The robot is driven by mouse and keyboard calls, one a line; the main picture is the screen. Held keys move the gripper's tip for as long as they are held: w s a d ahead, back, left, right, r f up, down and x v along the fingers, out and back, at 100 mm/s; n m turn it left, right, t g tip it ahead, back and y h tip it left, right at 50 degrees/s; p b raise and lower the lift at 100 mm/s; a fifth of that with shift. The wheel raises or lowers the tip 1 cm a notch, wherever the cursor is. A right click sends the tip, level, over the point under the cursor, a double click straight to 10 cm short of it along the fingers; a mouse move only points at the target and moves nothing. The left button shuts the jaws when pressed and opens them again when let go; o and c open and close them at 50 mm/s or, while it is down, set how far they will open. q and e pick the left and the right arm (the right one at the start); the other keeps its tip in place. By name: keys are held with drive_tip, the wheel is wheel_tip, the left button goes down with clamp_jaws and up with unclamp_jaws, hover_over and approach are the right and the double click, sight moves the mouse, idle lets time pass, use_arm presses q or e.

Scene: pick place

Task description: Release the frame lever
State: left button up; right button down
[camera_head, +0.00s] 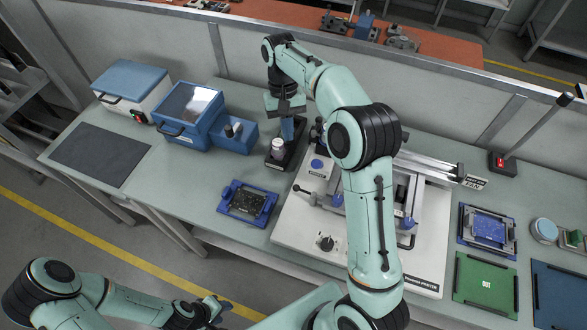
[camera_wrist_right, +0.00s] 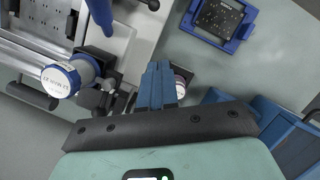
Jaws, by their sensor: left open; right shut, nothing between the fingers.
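The printer (camera_head: 285,232) is a pale machine in the middle of the bench. A short lever with a black knob (camera_head: 297,188) sticks out at its left side; a black knob also shows at the top edge of the right wrist view (camera_wrist_right: 152,4). I cannot tell for sure which part is the frame lever. My right gripper (camera_head: 288,130) points down over the black holder behind the printer's left corner, shut and empty, apart from the knob. Its blue fingers (camera_wrist_right: 158,82) are together in the wrist view. My left gripper (camera_head: 217,305) is open and empty, in front of the bench.
A blue board carrier (camera_head: 248,201) lies left of the printer. A black holder (camera_head: 290,150) with a small white jar (camera_head: 278,147) stands under my right gripper. Blue-lidded boxes stand back left. A blue fixture (camera_head: 487,228) and green mat (camera_head: 485,283) lie right. My right arm hides part of the printer.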

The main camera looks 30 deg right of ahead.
drive_tip(key=b+x, duration=0.1)
drive_tip(key=x, duration=0.2)
drive_tip(key=s+x, duration=0.1)
drive_tip(key=x, duration=0.3)
drive_tip(key=s+b+x, duration=0.1)
drive_tip(key=x, duration=0.3)
drive_tip(key=shift+a+r+b, duration=0.15)
drive_tip(key=shift+a+b, duration=0.1)
drive_tip(key=shift+b, duration=0.05)
drive_tip(key=shift+s+a, duration=0.25)
drive_tip(key=shift+s, duration=0.4)
use_arm(q)
drive_tip(key=shift+g, duration=0.3)
drive_tip(key=s+f, duration=0.3)
drive_tip(key=s, duration=0.1)
drive_tip(key=shift+f, duration=0.35)
